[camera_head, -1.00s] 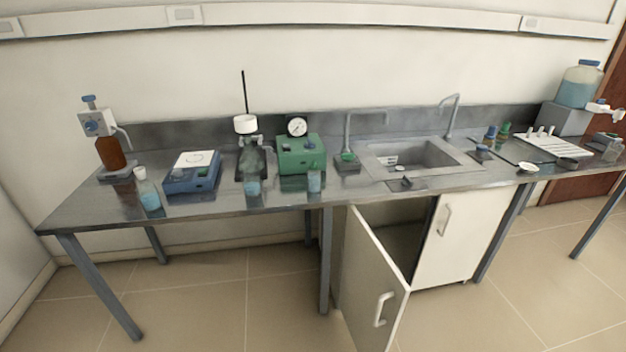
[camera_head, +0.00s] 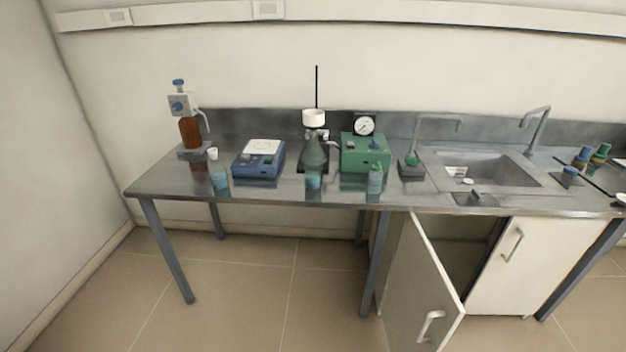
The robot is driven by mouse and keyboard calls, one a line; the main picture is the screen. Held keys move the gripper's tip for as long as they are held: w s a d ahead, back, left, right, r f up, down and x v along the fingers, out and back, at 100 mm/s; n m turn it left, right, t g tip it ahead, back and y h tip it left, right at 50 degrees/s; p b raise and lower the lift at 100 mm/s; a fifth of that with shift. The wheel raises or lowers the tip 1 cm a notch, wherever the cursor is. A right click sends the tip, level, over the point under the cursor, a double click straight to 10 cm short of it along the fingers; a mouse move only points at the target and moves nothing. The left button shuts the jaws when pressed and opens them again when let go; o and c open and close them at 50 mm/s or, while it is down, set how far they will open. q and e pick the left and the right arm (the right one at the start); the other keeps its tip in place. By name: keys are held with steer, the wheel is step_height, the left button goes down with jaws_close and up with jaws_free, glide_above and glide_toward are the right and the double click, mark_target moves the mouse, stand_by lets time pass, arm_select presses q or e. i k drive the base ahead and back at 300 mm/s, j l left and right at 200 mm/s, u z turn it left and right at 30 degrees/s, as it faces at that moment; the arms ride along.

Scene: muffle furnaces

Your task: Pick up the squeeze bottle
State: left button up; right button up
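I cannot tell for sure which vessel is the squeeze bottle. Neither of my grippers shows in the head view.
The dark metal bench (camera_head: 160,181) also carries a brown bottle with dispenser (camera_head: 190,132), a blue device (camera_head: 258,160), a grey flask (camera_head: 314,152), a green pump box (camera_head: 366,153) and a sink (camera_head: 495,168). An open cabinet door (camera_head: 420,285) juts forward below. Floor at front left is clear.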

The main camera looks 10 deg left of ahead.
mark_target(376, 174)
steer(key=i+j, duration=0.25)
steer(key=i+j+z, duration=0.1)
steer(key=j, duration=0.35)
steer(key=i+j+z, duration=0.1)
steer(key=i+j, duration=0.45)
steer(key=j, duration=0.2)
steer(key=i+j+z, duration=0.1)
steer(key=i+j, duration=0.15)
steer(key=j, duration=0.15)
